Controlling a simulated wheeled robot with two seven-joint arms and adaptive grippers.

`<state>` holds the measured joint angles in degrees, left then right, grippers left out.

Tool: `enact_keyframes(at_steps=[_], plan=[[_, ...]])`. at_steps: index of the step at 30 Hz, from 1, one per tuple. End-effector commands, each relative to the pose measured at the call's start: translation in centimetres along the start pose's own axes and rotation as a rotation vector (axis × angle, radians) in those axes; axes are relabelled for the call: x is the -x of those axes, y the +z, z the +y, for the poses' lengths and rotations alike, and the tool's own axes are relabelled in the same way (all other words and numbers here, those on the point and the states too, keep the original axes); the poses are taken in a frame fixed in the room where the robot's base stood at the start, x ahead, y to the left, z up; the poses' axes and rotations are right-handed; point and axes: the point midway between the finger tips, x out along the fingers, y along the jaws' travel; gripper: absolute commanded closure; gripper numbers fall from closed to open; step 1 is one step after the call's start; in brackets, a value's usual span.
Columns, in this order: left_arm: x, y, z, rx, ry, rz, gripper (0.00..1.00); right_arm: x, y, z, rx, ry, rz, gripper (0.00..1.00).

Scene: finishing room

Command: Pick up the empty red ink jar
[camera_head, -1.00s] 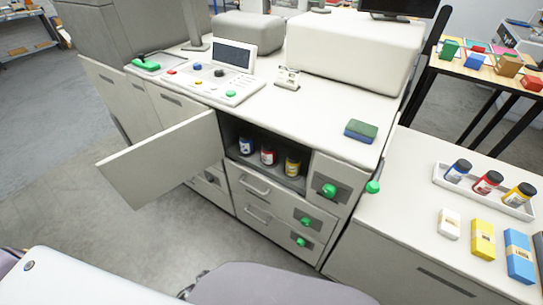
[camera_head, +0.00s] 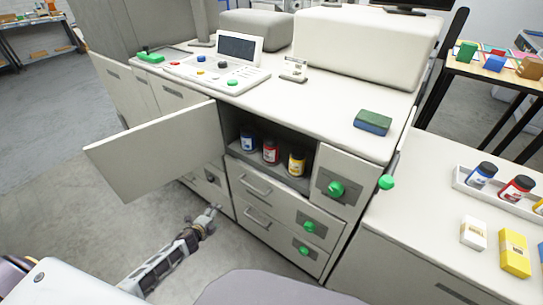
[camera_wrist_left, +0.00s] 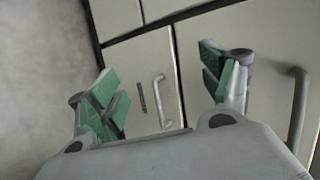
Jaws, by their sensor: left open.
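A red ink jar (camera_head: 270,151) with a dark lid stands upright in the open compartment of the white machine, between a blue jar (camera_head: 248,140) and a yellow jar (camera_head: 297,162). I cannot tell which of the red jars is empty. My left gripper (camera_head: 212,213) is low in front of the machine, below and left of the compartment, and holds nothing. In the left wrist view its green-padded fingers (camera_wrist_left: 162,92) are spread apart, facing drawer fronts. My right gripper is not in view.
The open compartment door (camera_head: 155,150) sticks out to the left of the opening, above my left gripper. Drawer handles (camera_head: 256,187) and green knobs (camera_head: 336,188) project from the front. The white tray (camera_head: 470,190) holds a blue jar too. Yellow (camera_head: 514,254) and white boxes (camera_head: 473,233) stand nearby.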

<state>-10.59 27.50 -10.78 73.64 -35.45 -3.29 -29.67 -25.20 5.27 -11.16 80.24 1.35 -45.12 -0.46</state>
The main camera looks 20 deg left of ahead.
Motion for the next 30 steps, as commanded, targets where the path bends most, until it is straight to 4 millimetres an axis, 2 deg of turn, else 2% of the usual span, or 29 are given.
enact_keyframes(at_steps=[6,14,24,30], plan=[[-1.3,0.0,-5.9,-0.227,-0.129,0.03,0.21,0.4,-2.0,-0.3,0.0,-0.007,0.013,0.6],[-1.4,-0.9,-12.7,-0.501,-0.277,0.048,0.21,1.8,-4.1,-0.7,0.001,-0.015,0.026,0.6],[0.0,-3.6,-20.1,-0.861,-0.469,0.044,0.21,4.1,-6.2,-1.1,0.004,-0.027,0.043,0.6],[1.6,-5.7,-23.7,-1.074,-0.579,0.027,0.21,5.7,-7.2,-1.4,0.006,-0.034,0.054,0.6]])
